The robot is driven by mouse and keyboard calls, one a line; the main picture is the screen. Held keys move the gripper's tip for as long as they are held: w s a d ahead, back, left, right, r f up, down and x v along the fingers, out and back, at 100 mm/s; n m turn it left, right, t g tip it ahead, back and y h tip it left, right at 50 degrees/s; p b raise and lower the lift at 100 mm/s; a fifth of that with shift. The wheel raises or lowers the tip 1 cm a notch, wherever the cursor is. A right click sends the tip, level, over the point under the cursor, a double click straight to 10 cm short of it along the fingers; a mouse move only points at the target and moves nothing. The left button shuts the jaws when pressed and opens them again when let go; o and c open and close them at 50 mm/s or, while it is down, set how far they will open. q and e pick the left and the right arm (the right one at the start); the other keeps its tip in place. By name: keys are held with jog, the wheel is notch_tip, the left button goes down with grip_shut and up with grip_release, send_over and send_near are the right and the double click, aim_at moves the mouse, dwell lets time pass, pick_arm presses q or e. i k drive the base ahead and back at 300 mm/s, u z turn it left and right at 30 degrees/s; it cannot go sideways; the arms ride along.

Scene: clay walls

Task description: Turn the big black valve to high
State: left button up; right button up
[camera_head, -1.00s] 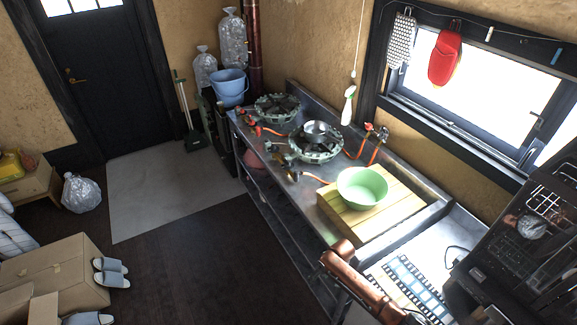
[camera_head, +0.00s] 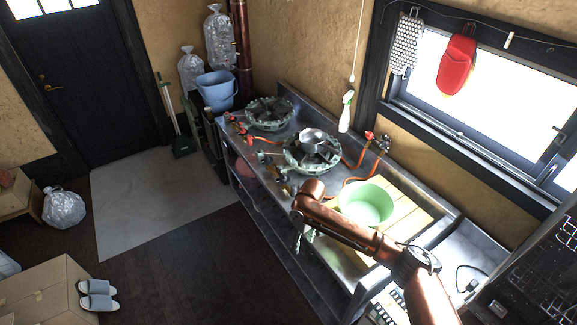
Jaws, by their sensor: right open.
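Two green cast-iron gas burners stand on the steel counter, a far burner (camera_head: 270,112) and a nearer burner (camera_head: 325,157) with a small metal pot (camera_head: 312,136) on it. A small dark and brass valve (camera_head: 284,188) sits at the counter's front edge, below the nearer burner. It is too small to tell its setting or whether it is the big black one. My copper right arm reaches in from the lower right. My right gripper (camera_head: 303,238) hangs at the counter's front edge, below and right of this valve, apart from it and open. My left gripper is out of view.
A green bowl (camera_head: 366,203) stands on a wooden board (camera_head: 408,212) behind my right arm. Orange hoses run across the counter to wall taps (camera_head: 378,142). A blue bucket (camera_head: 217,90) stands past the far end.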

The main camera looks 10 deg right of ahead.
aim_at(283, 177)
jog(key=i, duration=1.45)
jog(key=u, duration=0.05)
